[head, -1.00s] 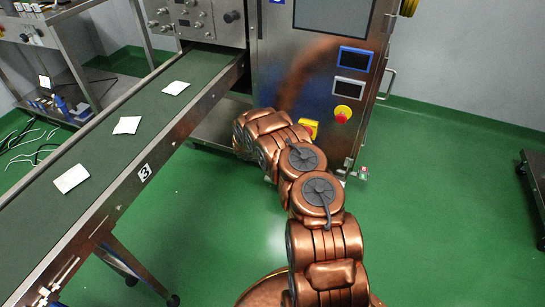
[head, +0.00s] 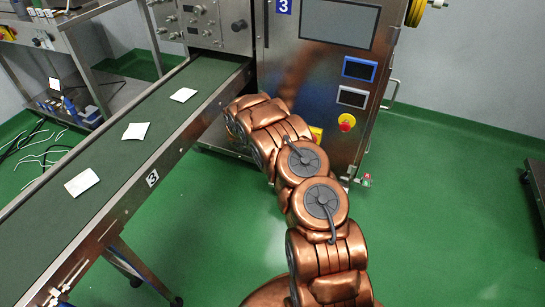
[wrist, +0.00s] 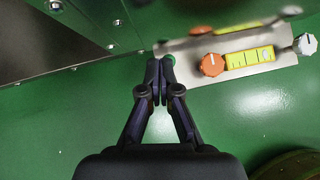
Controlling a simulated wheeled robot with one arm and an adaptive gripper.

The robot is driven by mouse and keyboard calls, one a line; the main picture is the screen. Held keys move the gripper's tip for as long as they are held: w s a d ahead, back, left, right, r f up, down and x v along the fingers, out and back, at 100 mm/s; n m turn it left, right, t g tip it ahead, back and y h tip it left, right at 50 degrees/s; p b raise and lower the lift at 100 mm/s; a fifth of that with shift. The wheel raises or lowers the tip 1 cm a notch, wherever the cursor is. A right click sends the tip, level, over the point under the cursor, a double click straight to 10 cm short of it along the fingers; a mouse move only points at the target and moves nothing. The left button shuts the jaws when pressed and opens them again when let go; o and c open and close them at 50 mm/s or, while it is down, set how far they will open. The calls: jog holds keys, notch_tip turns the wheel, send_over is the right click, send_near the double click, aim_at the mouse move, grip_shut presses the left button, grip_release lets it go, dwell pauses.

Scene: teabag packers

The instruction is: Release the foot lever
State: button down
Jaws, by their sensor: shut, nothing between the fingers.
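In the wrist view, my gripper (wrist: 158,64) is shut and empty, its fingertips together. The tips are at or right beside a small green knob (wrist: 168,63) on the left end of a metal plate (wrist: 235,72); I cannot tell whether they touch it. The plate also carries an orange knob (wrist: 212,64), a yellow marked strip (wrist: 250,58) and a white knob (wrist: 306,44). I cannot tell which part is the foot lever. In the head view my gripper is hidden behind my copper arm, while a small red-and-white fitting (head: 366,179) shows at the machine's foot.
The steel machine (head: 315,75) stands behind my arm, with a red button (head: 346,122). A green conveyor (head: 105,155) with several white packets runs along the left. A dark metal edge (wrist: 55,45) lies upper left in the wrist view. Green floor (head: 450,220) is open at right.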

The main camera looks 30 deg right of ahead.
jog(key=shift+w+a+r+p, duration=0.1)
jog(key=shift+r+p, duration=0.05)
jog(key=shift+r, duration=0.7)
jog(key=shift+w+a+r+p, duration=0.1)
jog(key=shift+r+p, duration=0.05)
jog(key=shift+r, duration=0.65)
jog(key=shift+d, duration=0.1)
jog(key=s+a+r+m+g+p, duration=0.15)
jog(key=s+r+m+p, duration=0.35)
jog(key=r, duration=0.8)
jog(key=s+a+r+m+g+p, duration=0.1)
jog(key=s+a+r+m+p, duration=0.2)
jog(key=s+r, duration=0.65)
jog(key=s+a+r+m+g+p, duration=0.1)
jog(key=s+r+m+p, duration=0.3)
jog(key=r, duration=1.1)
jog(key=s+a+r+m+y+p, duration=0.2)
jog(key=s+a+r+p, duration=0.3)
jog(key=s, duration=0.5)
jog(key=s+a+r+m+g+y+p, duration=0.1)
jog(key=s+a+r+m+y+p, duration=0.2)
jog(key=s+a+r, duration=0.7)
jog(key=s+a+r+m+y+p, duration=0.2)
jog(key=s+a+r+m+p, duration=0.3)
jog(key=s+a+r+p, duration=0.3)
jog(key=s+r+p, duration=0.1)
jog(key=s, duration=0.3)
jog(key=shift+a+m, duration=0.2)
jog(key=shift+m, duration=0.2)
jog(key=shift+s, duration=0.15)
